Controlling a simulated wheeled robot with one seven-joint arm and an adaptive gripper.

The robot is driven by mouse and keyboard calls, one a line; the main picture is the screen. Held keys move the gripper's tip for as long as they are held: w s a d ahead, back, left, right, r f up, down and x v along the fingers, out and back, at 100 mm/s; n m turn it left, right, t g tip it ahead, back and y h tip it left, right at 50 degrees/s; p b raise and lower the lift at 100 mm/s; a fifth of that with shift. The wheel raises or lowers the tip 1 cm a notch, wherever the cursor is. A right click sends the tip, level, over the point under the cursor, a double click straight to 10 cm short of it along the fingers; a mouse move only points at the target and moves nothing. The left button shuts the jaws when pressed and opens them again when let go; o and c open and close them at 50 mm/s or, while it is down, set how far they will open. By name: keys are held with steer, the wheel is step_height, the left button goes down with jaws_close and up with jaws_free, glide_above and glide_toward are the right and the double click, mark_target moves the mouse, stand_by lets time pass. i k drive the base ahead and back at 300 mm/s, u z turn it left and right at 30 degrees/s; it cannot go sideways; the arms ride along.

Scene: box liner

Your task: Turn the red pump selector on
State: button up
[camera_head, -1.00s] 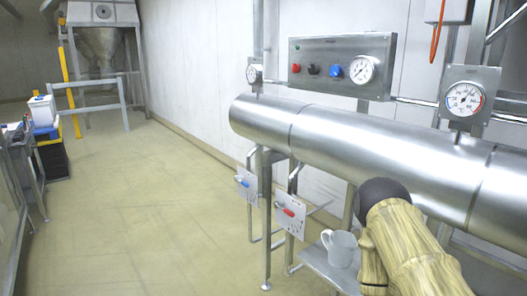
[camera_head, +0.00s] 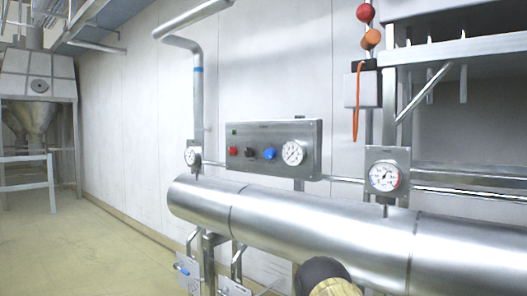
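A steel control panel (camera_head: 272,148) is mounted on the wall above the large horizontal pipe. It carries a red knob (camera_head: 233,151) at its left end, then a black knob (camera_head: 248,152), a blue knob (camera_head: 269,153) and a round dial gauge. No label is readable, so I cannot tell which way the red knob is set. Below the pipe, a small plate with a blue handle (camera_head: 183,269) shows at the bottom left. Another plate (camera_head: 232,287) beside it is cut off by the bottom edge. My gripper is not in view; only a dark, rounded part of my arm shows at bottom centre.
The large steel pipe (camera_head: 290,230) runs across the front. A gauge (camera_head: 384,177) stands on it at right and another (camera_head: 192,157) at left. A grey box with an orange cord (camera_head: 357,100) hangs at upper right. Open floor (camera_head: 75,245) lies at left.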

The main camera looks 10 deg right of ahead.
mark_target(232, 150)
steer(key=u, duration=2.05)
steer(key=k, duration=1.1)
steer(key=z, duration=1.4)
steer(key=i, duration=1)
steer(key=z, duration=0.05)
